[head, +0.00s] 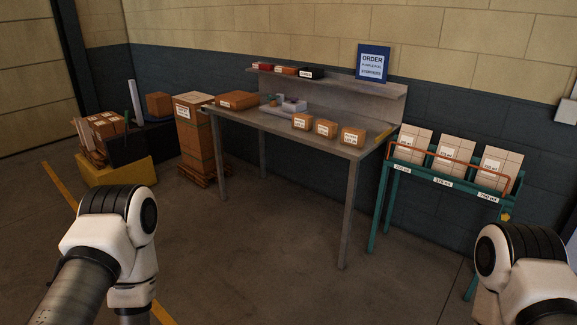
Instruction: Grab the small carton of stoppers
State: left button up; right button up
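Three small brown cartons with white labels stand in a row along the front right of the grey workbench (262,121): a left one (302,122), a middle one (325,129) and a right one (353,137). Their labels are too small to read, so I cannot tell which holds stoppers. A blue-framed sign (373,63) on the shelf behind reads "ORDER", a smaller unclear line, and what looks like "STOPPERS". Parts of both my arms show low at the left and right, well short of the bench. Neither gripper is in view.
A flatter carton (238,100) lies at the bench's left end. Small boxes (285,71) sit on the raised shelf. A green rack (450,180) with larger cartons stands right. A carton stack (194,135) on a pallet stands left. The floor before the bench is clear.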

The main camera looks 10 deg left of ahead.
aim_at(325, 128)
jog(key=i+z, duration=0.15)
jog(key=i, duration=0.35)
jog(key=i+z, duration=0.2)
jog(key=i, duration=0.3)
jog(key=i+z, duration=0.15)
jog(key=i, duration=0.35)
jog(key=i+j+z, duration=0.15)
jog(key=i, duration=0.35)
jog(key=i+j+z, duration=0.15)
jog(key=i+j, duration=0.15)
jog(key=i, duration=0.2)
